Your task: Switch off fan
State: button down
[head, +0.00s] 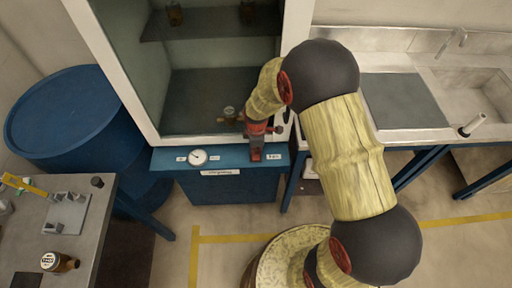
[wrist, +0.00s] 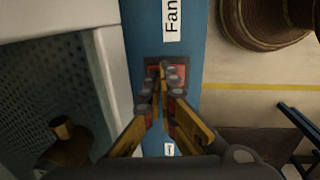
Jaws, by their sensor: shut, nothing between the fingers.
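The fan switch (wrist: 152,69) is a reddish-framed block on a blue panel, beside a white label reading "Fan" (wrist: 171,17) in the wrist view. My gripper (wrist: 163,78) is shut and empty, its fingertips over the switch and hiding most of it. I cannot tell whether the tips touch it or which way the switch is set. In the head view my gripper (head: 256,153) is at the right part of the blue front panel (head: 180,160) under the cabinet.
A round white gauge (head: 198,157) sits on the same panel. The open-fronted cabinet (head: 220,85) above holds small brown items. A blue barrel (head: 75,115) and a grey table (head: 95,225) stand to the left. A sink counter (head: 405,100) is to the right.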

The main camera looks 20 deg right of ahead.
aim_at(256, 155)
dwell(0.3)
jog(key=shift+w+f, duration=0.15)
jog(key=shift+f, duration=0.2)
jog(key=shift+s, duration=0.2)
jog(key=shift+s+a+r+p, duration=0.1)
jog(key=shift+s+a+p, duration=0.1)
jog(key=shift+s+p, duration=0.35)
jog(key=shift+r+p, duration=0.4)
jog(key=shift+r, duration=0.25)
notch_tip(256, 155, up, 13)
jog(key=p, duration=0.3)
jog(key=shift+f+p, duration=0.15)
jog(key=shift+p, duration=0.25)
jog(key=shift+w, duration=0.1)
